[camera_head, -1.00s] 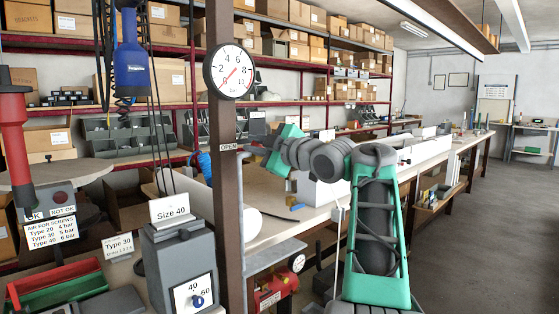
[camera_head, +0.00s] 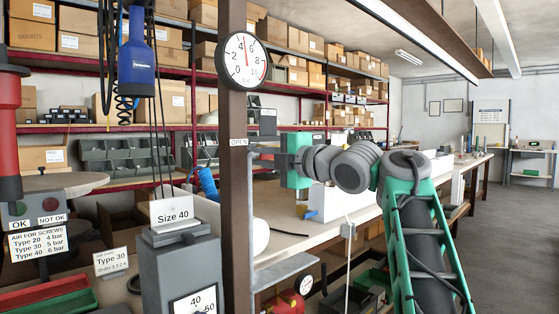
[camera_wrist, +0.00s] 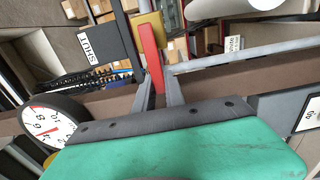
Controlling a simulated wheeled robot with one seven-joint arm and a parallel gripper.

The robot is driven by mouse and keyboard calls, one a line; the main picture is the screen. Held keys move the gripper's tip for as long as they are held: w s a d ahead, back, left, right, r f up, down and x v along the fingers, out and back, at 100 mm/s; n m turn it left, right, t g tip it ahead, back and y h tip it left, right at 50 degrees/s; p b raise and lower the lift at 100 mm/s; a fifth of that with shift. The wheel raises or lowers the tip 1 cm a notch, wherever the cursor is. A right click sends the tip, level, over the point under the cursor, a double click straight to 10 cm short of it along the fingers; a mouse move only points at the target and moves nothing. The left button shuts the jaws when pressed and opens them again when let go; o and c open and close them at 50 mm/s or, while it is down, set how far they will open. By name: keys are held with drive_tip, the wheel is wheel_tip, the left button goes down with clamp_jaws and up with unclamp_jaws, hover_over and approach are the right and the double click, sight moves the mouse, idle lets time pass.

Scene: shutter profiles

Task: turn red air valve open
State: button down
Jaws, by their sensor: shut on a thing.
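The red valve lever (camera_wrist: 150,58) shows in the wrist view, with a yellow part (camera_wrist: 148,27) behind it. My gripper (camera_wrist: 159,88) is shut on the lever, one grey finger on each side. A SHUT sign (camera_wrist: 86,55) shows in the wrist view. The round pressure gauge (camera_head: 246,60) on the post has its needle pointing nearly straight up, between 4 and 6.
A grey Size 40 unit (camera_head: 180,265) stands in front, left of the post. A blue screwdriver (camera_head: 137,55) hangs above it. A red air unit with a small gauge (camera_head: 305,284) sits low, right of the post. The long bench (camera_head: 290,232) runs behind my arm.

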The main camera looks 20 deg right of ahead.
idle(0.3)
drive_tip(key=c, duration=1.4)
unclamp_jaws()
drive_tip(key=shift+d, duration=0.1)
drive_tip(key=v, duration=0.7)
drive_tip(key=shift+s, duration=0.3)
drive_tip(key=shift+d, duration=0.15)
